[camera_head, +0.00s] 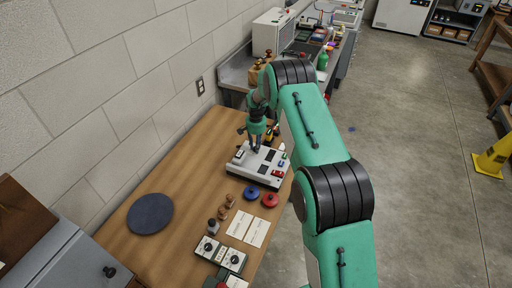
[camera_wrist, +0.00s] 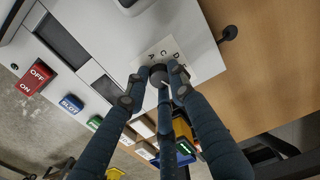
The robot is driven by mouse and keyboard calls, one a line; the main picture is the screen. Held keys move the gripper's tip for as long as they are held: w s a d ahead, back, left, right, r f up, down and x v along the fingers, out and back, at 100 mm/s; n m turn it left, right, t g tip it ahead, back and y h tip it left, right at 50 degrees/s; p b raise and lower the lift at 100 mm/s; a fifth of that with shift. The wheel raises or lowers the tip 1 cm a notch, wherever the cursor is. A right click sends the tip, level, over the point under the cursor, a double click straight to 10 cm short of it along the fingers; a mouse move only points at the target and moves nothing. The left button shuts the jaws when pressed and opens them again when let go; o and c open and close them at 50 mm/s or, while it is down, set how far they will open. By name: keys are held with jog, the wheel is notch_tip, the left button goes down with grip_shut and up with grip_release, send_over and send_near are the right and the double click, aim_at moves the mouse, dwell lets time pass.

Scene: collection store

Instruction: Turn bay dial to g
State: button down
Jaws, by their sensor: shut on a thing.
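A white control box (camera_head: 248,167) stands on the wooden table; in the wrist view its white face (camera_wrist: 205,45) fills much of the upper picture. The bay dial (camera_wrist: 158,73) is a small dark grey round knob on a pale letter plate (camera_wrist: 184,58). I can read A, C and D beside it; other letters, including any G, are hidden or too small. My gripper (camera_head: 256,149) points down at the box. In the wrist view my gripper (camera_wrist: 164,78) has its dark fingers closed around the dial. I cannot tell which letter the dial points to.
A red ON/OFF switch (camera_wrist: 35,77), blue SLOT label (camera_wrist: 71,103) and green label (camera_wrist: 95,123) are on the box. Blue (camera_head: 250,193) and red (camera_head: 270,200) discs, white cards (camera_head: 247,228), small dial boxes (camera_head: 207,248) and a dark round mat (camera_head: 150,214) lie nearer. A wall borders the left.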

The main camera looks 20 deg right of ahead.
jog(key=shift+m, duration=1.1)
jog(key=c, duration=1.5)
grip_release()
jog(key=shift+r, duration=0.1)
notch_tip(320, 180, up, 12)
jog(key=shift+f, duration=0.1)
